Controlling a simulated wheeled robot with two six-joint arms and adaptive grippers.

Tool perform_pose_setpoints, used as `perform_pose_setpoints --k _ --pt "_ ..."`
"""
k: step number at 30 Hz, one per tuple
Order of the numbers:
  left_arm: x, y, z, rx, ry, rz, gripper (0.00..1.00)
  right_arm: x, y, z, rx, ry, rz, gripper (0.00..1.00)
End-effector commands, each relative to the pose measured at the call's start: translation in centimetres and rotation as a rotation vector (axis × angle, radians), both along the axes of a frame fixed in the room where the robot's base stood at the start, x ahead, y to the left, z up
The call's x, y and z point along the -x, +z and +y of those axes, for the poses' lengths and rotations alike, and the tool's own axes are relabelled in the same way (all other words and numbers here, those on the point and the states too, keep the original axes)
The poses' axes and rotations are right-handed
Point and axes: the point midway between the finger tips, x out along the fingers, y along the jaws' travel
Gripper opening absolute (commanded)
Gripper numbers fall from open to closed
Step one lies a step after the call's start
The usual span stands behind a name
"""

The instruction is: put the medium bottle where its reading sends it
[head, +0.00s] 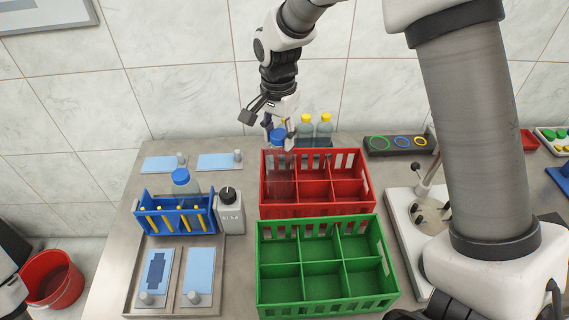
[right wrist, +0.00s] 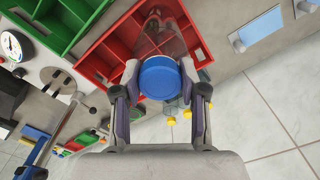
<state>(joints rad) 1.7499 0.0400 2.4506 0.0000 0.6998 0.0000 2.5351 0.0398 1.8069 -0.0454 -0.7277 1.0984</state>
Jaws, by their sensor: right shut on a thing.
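My right gripper (head: 278,126) is shut on a clear bottle (head: 280,178) just below its blue cap (head: 277,135). The bottle is upright in the head view, at the left column of the red crate (head: 318,210); I cannot tell whether its base is inside a compartment or above it. In the right wrist view the blue cap (right wrist: 159,77) sits between the fingers, with the red crate (right wrist: 112,50) beyond. Another blue-capped bottle (head: 182,182) stands behind a blue rack. A grey device (head: 231,217) has a small display, too small to read. My left gripper is not in view.
A green crate (head: 328,308) with empty compartments stands in front of the red one. Yellow-capped bottles (head: 324,130) stand behind the red crate. The blue rack (head: 160,226) holds yellow sticks. A ring-marked panel (head: 397,144) is at the back right.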

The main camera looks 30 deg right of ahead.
Motion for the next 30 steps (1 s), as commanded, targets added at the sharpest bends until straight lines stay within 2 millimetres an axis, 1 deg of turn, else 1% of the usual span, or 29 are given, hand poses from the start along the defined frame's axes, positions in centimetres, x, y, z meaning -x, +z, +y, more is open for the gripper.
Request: perform_pose_setpoints --k 1,3,4,6,11,15,18,25,26,27,30 --pt "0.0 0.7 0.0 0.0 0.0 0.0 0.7 0.1 -1.2 0.0 0.0 0.0 0.007 0.11" --pt "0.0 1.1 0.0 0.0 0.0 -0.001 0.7 0.1 -3.1 0.0 0.001 0.0 0.005 0.11" --pt "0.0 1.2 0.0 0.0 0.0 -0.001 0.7 0.0 -3.8 0.0 0.0 0.0 0.004 0.11" --pt "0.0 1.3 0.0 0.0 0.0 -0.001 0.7 0.0 -5.0 0.0 0.0 0.0 0.001 0.11" --pt "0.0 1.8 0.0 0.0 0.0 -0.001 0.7 0.0 -7.1 0.0 0.001 0.0 0.003 0.11" --pt "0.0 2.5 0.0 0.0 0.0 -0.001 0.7 0.0 -9.4 0.0 0.001 0.0 0.002 0.11" --pt "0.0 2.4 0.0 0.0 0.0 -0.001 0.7 -0.1 -10.1 0.0 0.0 0.001 -0.001 0.11" --pt "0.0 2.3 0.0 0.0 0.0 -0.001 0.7 -0.1 -10.3 0.0 0.0 0.0 -0.001 0.11" --pt "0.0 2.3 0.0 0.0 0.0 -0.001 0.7 0.0 -10.2 0.0 0.001 0.0 0.0 0.53" --pt "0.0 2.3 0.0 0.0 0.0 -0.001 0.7 0.0 -10.2 0.0 0.001 0.001 0.0 0.67" --pt "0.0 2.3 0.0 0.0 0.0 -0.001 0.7 0.0 -10.2 0.0 0.0 0.0 0.0 0.67"
